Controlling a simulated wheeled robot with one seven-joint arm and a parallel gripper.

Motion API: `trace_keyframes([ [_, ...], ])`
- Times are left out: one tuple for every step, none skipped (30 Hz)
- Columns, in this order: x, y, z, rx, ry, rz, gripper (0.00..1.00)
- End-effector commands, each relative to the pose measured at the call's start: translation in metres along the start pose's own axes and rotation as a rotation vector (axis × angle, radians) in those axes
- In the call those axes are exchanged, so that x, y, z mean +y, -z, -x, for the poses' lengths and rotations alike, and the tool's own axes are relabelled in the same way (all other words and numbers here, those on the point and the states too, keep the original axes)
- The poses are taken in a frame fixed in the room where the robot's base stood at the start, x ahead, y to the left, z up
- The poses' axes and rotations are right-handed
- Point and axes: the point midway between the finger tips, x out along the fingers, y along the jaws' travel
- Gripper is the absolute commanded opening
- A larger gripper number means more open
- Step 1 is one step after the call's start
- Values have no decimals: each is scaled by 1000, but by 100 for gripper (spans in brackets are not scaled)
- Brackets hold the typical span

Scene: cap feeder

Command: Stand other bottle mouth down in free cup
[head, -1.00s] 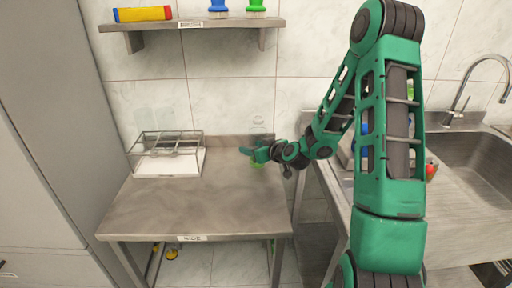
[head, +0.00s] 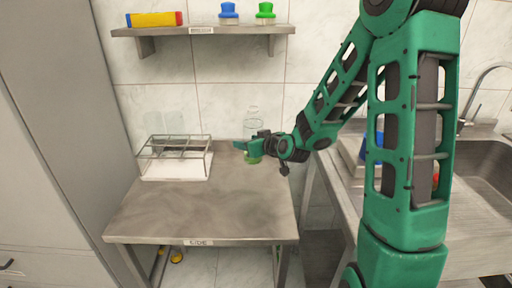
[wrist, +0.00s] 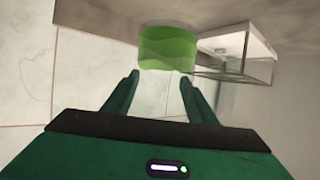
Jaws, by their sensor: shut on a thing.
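A clear bottle (head: 253,121) with a green lower part is upright, mouth up, near the back right of the side table (head: 170,225). My gripper (head: 246,146) is shut around its clear middle and hides part of it. In the wrist view, the clear body lies between my fingers (wrist: 158,85) and the green part (wrist: 168,48) shows beyond them. Its base looks close over the tabletop; I cannot tell the exact gap. A wire rack (head: 210,158) with a white base (head: 175,172) stands at the back left. Faint clear shapes (head: 175,123) show at it; their details are unclear.
A wall shelf (head: 205,31) above the table carries a yellow box (head: 153,19), a blue-topped item (head: 228,12) and a green-topped one (head: 265,12). A sink counter (head: 475,185) stands at the right. The front of the side table is clear.

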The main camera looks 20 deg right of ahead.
Motion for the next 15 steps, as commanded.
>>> trace_keyframes([
  [-11, 6, 5, 4, 4, 6, 31],
  [-16, 8, 7, 3, 3, 6, 31],
  [-22, 11, 10, 3, 3, 5, 31],
  [-26, 13, 12, 3, 3, 5, 31],
  [-30, 15, 14, 3, 2, 5, 31],
  [-34, 16, 15, 3, 2, 3, 31],
  [-37, 18, 17, 2, 2, 4, 31],
  [-40, 19, 18, 2, 2, 3, 31],
  [-42, 20, 19, 1, 2, 3, 31],
  [-44, 21, 20, 1, 1, 3, 31],
  [-46, 22, 21, 1, 1, 2, 31],
  [-47, 25, 22, 2, 1, 3, 31],
  [-48, 28, 24, 3, 1, 3, 31],
  [-49, 31, 25, 4, 0, 2, 31],
  [-49, 36, 28, 4, -1, 3, 31],
])
